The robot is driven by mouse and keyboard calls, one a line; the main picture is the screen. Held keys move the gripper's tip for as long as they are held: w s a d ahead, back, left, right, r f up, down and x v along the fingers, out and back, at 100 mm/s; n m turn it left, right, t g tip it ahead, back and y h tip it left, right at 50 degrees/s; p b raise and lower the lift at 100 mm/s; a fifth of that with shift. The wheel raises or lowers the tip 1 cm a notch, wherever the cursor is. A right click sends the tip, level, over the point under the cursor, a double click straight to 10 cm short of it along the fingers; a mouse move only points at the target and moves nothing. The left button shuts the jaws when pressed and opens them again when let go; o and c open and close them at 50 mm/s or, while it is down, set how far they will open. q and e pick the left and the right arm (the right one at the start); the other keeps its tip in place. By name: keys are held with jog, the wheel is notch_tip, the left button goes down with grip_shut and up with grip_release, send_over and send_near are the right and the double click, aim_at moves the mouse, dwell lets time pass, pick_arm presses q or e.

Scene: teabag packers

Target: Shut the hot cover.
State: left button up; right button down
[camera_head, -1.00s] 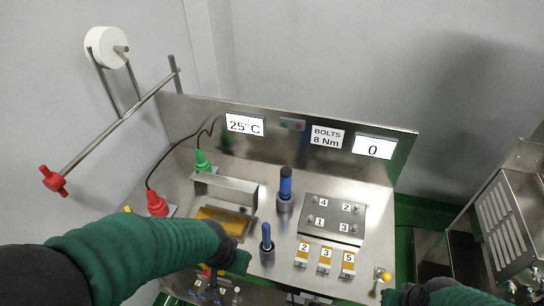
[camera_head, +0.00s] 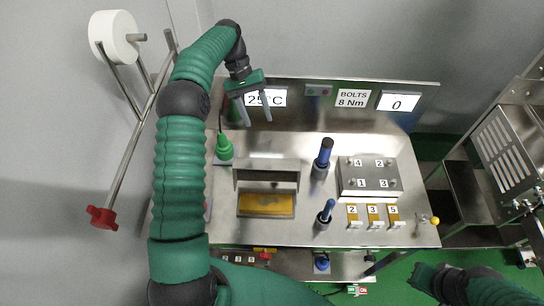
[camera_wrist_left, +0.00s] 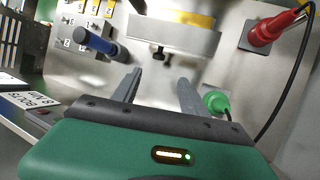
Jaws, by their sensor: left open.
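The hot cover (camera_head: 266,175) is a silver metal lid standing raised behind a yellow-orange plate (camera_head: 266,203). In the left wrist view the cover (camera_wrist_left: 170,42) shows from its back side, with a small dark knob. My left gripper (camera_head: 256,121) is open and empty, pointing down in front of the 25°C display and behind the cover. In the left wrist view its fingertips (camera_wrist_left: 160,80) are apart from the cover. Part of my right gripper (camera_head: 428,278) shows low at the right; its jaws are unclear.
A green connector (camera_head: 224,150) stands left of the cover, close to my left arm. A blue-handled tool (camera_head: 324,158) and a smaller one (camera_head: 326,214) stand right of it. A bolted metal block (camera_head: 368,176) is farther right. A red-knobbed rod (camera_head: 102,217) is at the left.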

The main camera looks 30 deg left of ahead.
aim_at(273, 159)
pick_arm(q)
jog(key=x, duration=1.6)
jog(key=shift+a+f, duration=0.1)
jog(key=shift+d+f, duration=0.15)
jog(key=shift+d, duration=0.1)
grip_shut()
jog(key=shift+a, duration=0.1)
